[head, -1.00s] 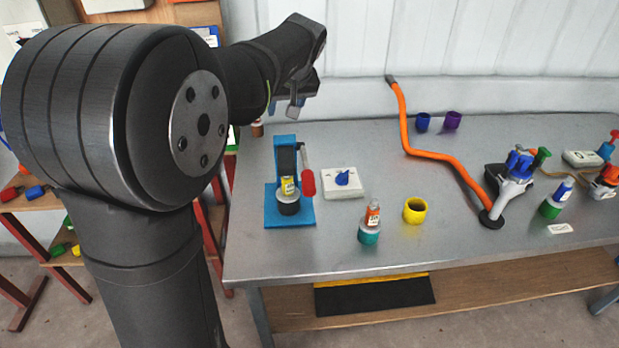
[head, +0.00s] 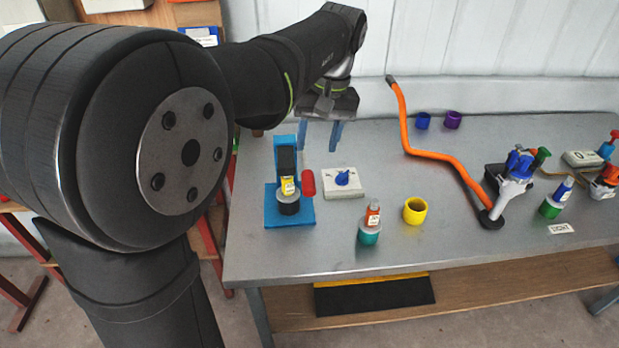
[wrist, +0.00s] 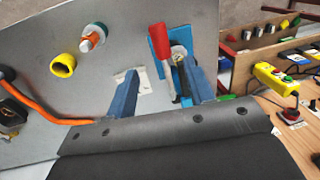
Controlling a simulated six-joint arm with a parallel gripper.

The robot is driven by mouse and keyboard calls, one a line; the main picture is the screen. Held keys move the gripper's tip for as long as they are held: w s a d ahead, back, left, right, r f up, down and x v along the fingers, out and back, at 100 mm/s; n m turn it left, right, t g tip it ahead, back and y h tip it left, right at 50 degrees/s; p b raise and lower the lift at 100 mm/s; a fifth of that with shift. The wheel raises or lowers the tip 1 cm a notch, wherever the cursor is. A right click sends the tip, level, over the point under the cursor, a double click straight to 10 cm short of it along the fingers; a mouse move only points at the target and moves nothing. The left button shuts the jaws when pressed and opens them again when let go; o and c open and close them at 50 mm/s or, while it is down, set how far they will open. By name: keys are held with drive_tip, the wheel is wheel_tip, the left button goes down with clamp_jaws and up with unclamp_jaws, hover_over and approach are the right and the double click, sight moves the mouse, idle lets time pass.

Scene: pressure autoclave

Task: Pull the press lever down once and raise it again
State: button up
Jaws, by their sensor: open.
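The blue press (head: 275,213) stands at the left of the metal table. A yellow-labelled vial in a dark-based holder (head: 289,200) sits on its base. The press lever (head: 308,182) has a red grip, which hangs low at the press's right side. My gripper (head: 320,147) is above the table behind the press, with its blue fingers pointing down, open and empty. In the wrist view the red lever grip (wrist: 159,42) appears between my two spread fingers (wrist: 160,78), seemingly apart from both. The right finger partly covers the press there.
A white box with a blue knob (head: 343,182) stands right of the press. An orange-labelled vial in a teal holder (head: 370,228) and a yellow cup (head: 415,210) stand nearer the front. An orange hose (head: 440,157) crosses the table. The left front tabletop is clear.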

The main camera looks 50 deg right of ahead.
sight(309, 178)
drive_tip(key=f, duration=0.7)
drive_tip(key=w+a+f, duration=0.1)
drive_tip(key=f, duration=0.2)
drive_tip(key=shift+a+f, duration=0.1)
drive_tip(key=shift+f, duration=0.15)
drive_tip(key=shift+w, duration=0.1)
clamp_jaws()
